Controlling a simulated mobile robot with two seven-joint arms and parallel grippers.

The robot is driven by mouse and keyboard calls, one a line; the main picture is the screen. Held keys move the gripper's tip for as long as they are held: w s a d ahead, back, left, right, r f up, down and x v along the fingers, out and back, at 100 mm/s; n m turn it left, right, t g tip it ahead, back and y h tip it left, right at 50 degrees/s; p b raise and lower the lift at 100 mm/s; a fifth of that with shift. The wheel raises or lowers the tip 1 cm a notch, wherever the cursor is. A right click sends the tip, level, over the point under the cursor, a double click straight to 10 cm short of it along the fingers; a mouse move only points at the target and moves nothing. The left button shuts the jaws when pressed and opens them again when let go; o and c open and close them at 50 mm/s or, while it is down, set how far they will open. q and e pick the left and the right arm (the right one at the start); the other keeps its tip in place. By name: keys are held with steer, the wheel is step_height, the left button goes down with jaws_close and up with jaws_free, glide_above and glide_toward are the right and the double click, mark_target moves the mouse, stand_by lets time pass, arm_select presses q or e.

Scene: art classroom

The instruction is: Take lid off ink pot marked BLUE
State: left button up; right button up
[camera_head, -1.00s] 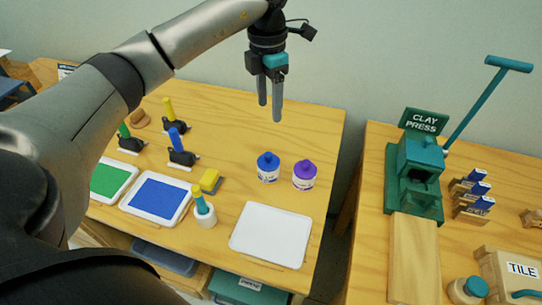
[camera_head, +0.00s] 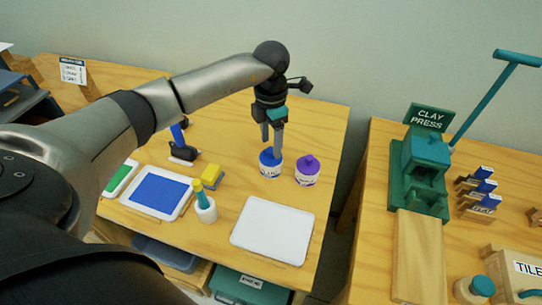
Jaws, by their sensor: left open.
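The ink pot with the blue lid (camera_head: 270,168) stands upright on the wooden table; its label is too small to read. The blue lid (camera_head: 268,157) is on it. My left gripper (camera_head: 272,147) points down right at the lid, with its fingers around or just in front of the lid's knob; I cannot tell if they touch. It is open. The ink pot with the purple lid (camera_head: 307,171) stands just to the right, apart from the fingers. My right gripper is not in view.
A white tray (camera_head: 272,232) lies in front of the pots. The green clay press (camera_head: 420,170) stands on the right table, across a gap.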

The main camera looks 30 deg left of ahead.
arm_select(q)
steer(key=shift+f, duration=0.95)
jaws_close()
